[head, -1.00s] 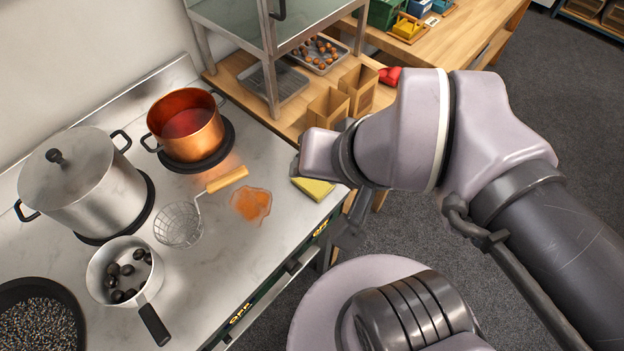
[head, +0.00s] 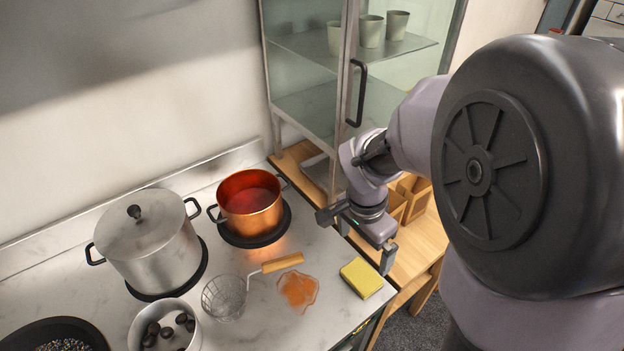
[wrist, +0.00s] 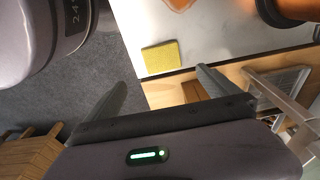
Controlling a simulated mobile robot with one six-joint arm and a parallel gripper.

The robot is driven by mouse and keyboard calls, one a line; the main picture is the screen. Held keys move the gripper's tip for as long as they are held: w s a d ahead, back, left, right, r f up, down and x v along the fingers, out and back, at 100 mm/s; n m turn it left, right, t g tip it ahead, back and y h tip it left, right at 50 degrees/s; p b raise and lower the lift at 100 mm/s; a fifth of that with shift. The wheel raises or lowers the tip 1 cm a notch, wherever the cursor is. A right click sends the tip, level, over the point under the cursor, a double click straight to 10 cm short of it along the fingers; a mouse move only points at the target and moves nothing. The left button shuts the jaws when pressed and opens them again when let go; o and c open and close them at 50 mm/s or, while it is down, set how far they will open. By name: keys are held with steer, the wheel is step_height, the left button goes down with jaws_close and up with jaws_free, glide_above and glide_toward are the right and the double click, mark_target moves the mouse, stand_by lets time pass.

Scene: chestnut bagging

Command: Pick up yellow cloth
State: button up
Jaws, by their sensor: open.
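The yellow cloth (head: 361,278) is a small folded pad lying flat on the white marble counter near its front right corner. It also shows in the wrist view (wrist: 161,58), beyond my fingers and close to the counter's edge. My gripper (head: 364,242) is open and empty, above and behind the cloth, near the counter's right end. In the wrist view my gripper's two fingers (wrist: 165,85) stand wide apart, with the cloth ahead between their lines. The fingers do not touch the cloth.
An orange spill (head: 298,291) lies left of the cloth, beside a wire skimmer (head: 225,297). A copper pot (head: 249,204) stands behind, and a steel lidded pot (head: 148,245) is further left. A glass cabinet (head: 310,90) rises behind my gripper on a wooden table (head: 425,248).

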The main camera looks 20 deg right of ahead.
steer(key=b, duration=0.3)
glide_above(362, 275)
steer(key=f, duration=0.6)
steer(key=a+f, duration=0.1)
steer(key=f, duration=0.2)
steer(key=shift+s+f, duration=0.15)
steer(key=shift+s, duration=0.25)
steer(key=f+b, duration=0.2)
steer(key=f, duration=0.1)
steer(key=d+f, duration=0.1)
steer(key=f, duration=0.1)
steer(key=shift+w+b, duration=0.4)
steer(key=shift+r, duration=0.15)
steer(key=shift+c, duration=0.2)
steer(key=c, duration=1.1)
